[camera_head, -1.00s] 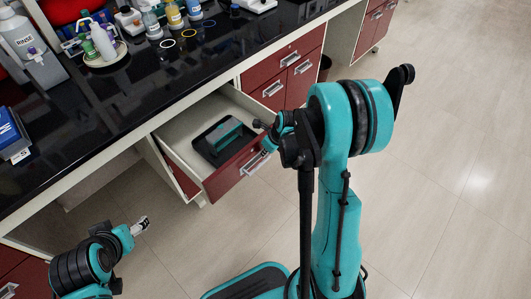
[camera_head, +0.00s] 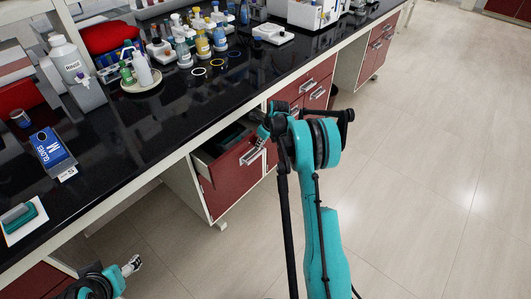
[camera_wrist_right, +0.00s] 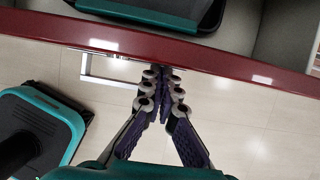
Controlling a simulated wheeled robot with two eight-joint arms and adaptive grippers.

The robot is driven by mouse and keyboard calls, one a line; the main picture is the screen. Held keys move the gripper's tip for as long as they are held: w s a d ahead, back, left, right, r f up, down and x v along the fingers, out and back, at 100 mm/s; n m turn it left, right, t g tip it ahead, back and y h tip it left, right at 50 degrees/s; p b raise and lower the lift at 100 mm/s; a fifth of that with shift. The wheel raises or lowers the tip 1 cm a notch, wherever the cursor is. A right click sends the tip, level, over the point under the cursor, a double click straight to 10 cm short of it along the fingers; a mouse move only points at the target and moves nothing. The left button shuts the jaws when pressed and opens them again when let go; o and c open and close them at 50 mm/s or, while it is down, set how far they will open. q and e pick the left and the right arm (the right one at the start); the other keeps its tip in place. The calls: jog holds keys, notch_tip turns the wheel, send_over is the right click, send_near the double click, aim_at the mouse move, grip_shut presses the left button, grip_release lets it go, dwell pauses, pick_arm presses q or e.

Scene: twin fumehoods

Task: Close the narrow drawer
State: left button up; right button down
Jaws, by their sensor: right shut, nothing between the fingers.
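The narrow drawer (camera_head: 232,181) is under the black bench and stands partly open, with its dark red front towards me. In the right wrist view its red front edge (camera_wrist_right: 235,64) runs across the top, with a metal handle (camera_wrist_right: 110,78) on it. A dark tray (camera_head: 228,138) lies inside. My right gripper (camera_head: 260,120) is at the drawer front. In the wrist view its fingers (camera_wrist_right: 162,80) are shut and empty, with their tips at the front beside the handle; contact is hard to confirm. My left gripper (camera_head: 132,265) hangs low at the lower left, away from the drawer; its jaw state is unclear.
The black benchtop (camera_head: 130,125) carries several bottles, a white wash bottle (camera_head: 142,70) on a dish, and a blue glove box (camera_head: 52,148). More red drawers (camera_head: 318,95) stand right of the open one. The floor (camera_head: 420,190) at right is clear.

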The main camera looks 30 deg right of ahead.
aim_at(256, 137)
jog(key=shift+w+a, duration=0.3)
jog(key=shift+w, duration=0.45)
jog(key=shift+w+a, duration=0.3)
jog(key=shift+w, duration=0.45)
